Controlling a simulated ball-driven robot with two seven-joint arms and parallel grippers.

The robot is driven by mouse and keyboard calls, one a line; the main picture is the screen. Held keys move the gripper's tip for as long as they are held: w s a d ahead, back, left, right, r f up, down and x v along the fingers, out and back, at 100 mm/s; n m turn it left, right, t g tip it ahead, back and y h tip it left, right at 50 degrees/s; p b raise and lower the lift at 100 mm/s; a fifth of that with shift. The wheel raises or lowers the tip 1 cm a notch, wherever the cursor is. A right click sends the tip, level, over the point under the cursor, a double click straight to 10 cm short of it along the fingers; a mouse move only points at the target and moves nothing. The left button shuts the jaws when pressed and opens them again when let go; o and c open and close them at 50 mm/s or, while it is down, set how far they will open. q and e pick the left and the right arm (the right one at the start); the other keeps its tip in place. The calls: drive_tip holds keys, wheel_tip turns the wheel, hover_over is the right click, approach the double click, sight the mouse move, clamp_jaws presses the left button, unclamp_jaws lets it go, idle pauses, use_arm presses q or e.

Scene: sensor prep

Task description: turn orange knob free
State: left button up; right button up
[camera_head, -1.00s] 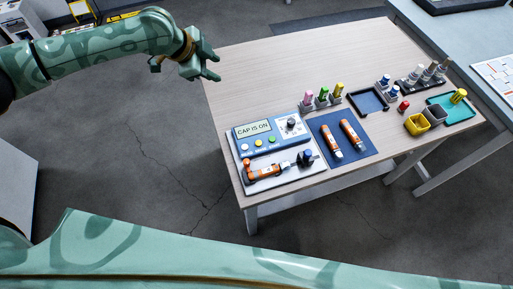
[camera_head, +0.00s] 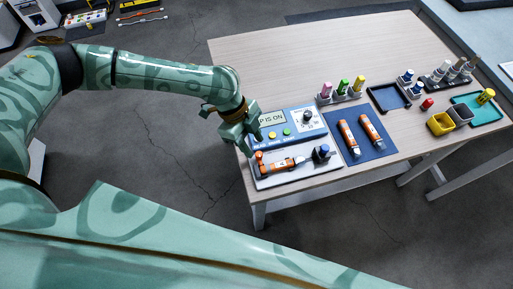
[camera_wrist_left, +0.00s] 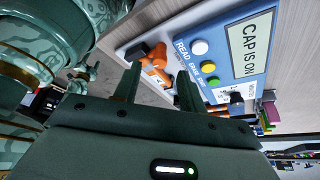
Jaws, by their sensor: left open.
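An orange and white sensor with an orange knob (camera_head: 259,157) at its left end lies on a pale tray (camera_head: 272,181) at the front left of the table. My left gripper (camera_head: 248,137) is open and empty, just above and left of the knob, in front of the blue meter's left edge. In the left wrist view the orange knob (camera_wrist_left: 158,51) shows beyond and between the open fingers, apart from them. My right gripper is not in view.
The blue meter (camera_head: 292,136) stands behind the tray; its display, partly covered in the head view, reads "CAP IS ON" in the wrist view (camera_wrist_left: 248,43). Two orange sensors lie on a blue mat (camera_head: 376,150). Coloured bottles, trays and cups stand farther right. The table's back left is clear.

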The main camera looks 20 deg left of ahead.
sight(258, 153)
use_arm(q)
drive_tip(key=shift+b+x, duration=0.3)
drive_tip(key=shift+x, duration=1.25)
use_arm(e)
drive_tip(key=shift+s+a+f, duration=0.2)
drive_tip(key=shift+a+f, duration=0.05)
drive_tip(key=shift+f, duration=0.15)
use_arm(q)
drive_tip(key=shift+r, duration=0.1)
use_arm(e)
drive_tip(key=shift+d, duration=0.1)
